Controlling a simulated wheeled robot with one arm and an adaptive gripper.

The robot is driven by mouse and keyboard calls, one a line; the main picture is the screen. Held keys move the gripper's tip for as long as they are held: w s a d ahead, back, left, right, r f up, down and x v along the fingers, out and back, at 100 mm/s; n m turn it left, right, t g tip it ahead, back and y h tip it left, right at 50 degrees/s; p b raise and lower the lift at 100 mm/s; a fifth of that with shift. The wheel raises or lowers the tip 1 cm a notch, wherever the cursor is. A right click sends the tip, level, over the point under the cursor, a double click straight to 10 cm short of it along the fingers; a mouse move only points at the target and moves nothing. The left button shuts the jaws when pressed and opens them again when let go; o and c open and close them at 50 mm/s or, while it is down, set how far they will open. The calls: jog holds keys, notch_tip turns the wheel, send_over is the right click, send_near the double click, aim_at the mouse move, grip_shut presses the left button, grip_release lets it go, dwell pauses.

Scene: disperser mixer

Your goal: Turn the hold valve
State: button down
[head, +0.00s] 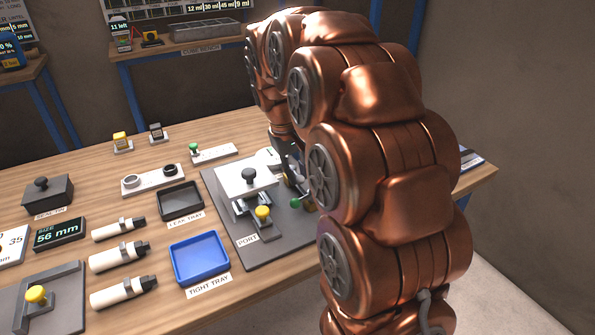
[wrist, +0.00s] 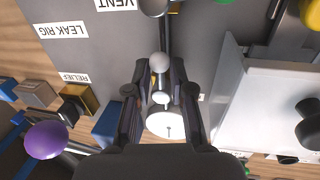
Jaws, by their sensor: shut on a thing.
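My gripper (wrist: 160,78) points down over the leak rig in the wrist view. Its two fingers are closed in on either side of a lever with a pale grey ball knob (wrist: 160,62). I take this lever for the hold valve, but no label naming it is readable. A white round dial (wrist: 165,124) shows below the knob, between the fingers. In the head view my gripper (head: 291,168) is at the far right part of the grey rig plate (head: 262,253), mostly hidden by my copper arm, and the held lever cannot be made out.
A purple knob (wrist: 46,140) stands at the left by the RELIEF label (wrist: 74,77). A white block (wrist: 258,105) with a black knob (wrist: 308,125) is close at the right. The blue tray (head: 199,258) and dark tray (head: 181,201) lie left of the rig.

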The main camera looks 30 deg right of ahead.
jog(key=c, duration=1)
grip_release()
jog(key=r, duration=0.4)
jog(key=a+r, duration=0.1)
jog(key=r, duration=0.3)
jog(key=a+r, duration=0.1)
jog(key=r, duration=0.2)
jog(key=shift+w+a+r, duration=0.1)
jog(key=shift+a+r, duration=0.1)
jog(key=shift+r, duration=0.2)
